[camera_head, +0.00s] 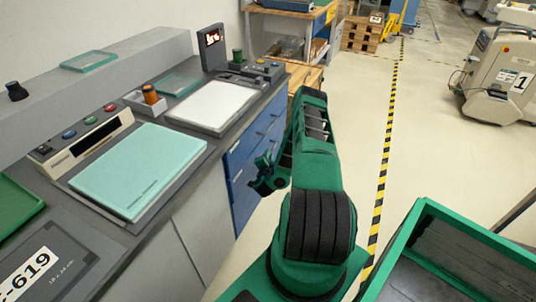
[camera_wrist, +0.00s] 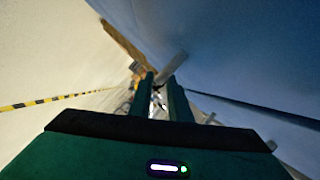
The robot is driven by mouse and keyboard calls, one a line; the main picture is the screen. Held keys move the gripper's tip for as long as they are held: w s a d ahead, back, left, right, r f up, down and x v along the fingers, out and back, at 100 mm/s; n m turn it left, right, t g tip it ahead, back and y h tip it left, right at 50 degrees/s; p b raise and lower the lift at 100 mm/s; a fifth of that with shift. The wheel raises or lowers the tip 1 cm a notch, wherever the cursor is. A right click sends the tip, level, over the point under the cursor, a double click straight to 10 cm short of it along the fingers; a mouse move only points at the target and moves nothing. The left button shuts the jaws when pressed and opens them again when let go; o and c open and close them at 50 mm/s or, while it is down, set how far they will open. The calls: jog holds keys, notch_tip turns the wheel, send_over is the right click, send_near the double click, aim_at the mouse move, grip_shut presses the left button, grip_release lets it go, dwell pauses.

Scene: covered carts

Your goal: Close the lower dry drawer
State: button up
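Blue drawer fronts (camera_head: 240,167) are stacked under the far end of the grey counter in the head view. I cannot read any label on them, and my arm hides part of them, so I cannot tell which one is the lower dry drawer or how far it stands out. My gripper (camera_head: 266,178) is low beside these fronts. In the wrist view a blue surface (camera_wrist: 255,50) fills the right side, close to my gripper (camera_wrist: 161,100). Its two fingers are apart with nothing between them. A pale grey bar (camera_wrist: 172,67) shows just past the fingertips.
The counter (camera_head: 95,215) carries a teal pad (camera_head: 140,168), a white pad (camera_head: 213,105) and button panels. A green-rimmed bin (camera_head: 410,232) stands at the lower right. The floor (camera_head: 350,130) beside the yellow-black tape is clear. A wheeled machine (camera_head: 503,80) stands far right.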

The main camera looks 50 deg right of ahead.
jog(key=v, duration=0.6)
jog(key=shift+s, duration=0.2)
dwell(0.4)
